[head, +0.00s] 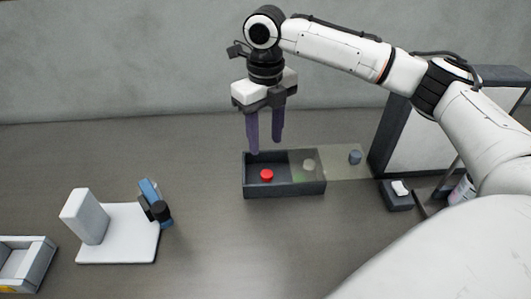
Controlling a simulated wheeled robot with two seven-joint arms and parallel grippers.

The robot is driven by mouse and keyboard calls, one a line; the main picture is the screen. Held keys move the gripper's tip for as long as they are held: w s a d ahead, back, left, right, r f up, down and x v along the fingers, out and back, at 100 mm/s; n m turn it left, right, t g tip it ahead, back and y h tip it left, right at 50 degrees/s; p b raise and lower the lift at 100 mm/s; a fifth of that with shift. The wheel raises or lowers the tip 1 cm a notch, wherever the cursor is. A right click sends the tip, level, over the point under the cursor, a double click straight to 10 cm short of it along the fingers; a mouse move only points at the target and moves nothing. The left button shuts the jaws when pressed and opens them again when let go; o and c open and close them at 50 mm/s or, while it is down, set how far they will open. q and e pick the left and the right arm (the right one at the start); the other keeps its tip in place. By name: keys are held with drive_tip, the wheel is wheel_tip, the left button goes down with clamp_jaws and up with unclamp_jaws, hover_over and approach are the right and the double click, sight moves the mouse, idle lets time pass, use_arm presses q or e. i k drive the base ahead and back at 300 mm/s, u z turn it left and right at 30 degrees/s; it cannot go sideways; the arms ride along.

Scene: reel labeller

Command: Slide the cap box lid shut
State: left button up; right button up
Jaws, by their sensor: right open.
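The cap box (284,190) is a dark grey open-topped box in the middle of the table. A red cap (267,175) lies in its left part and a pale cap (308,164) in its right part. A translucent lid (340,163) covers the right part and sticks out past the box's right end; the left part is uncovered. My right gripper (264,146) points down with its purple fingers apart and empty, at the back left of the box. Whether a fingertip touches the box cannot be told. My left gripper is not in view.
A white stand (118,240) with a blue and black tool (154,203) and a grey tray (28,262) are at the left.

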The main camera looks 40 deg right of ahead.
sight(355, 155)
drive_tip(key=k, duration=1.5)
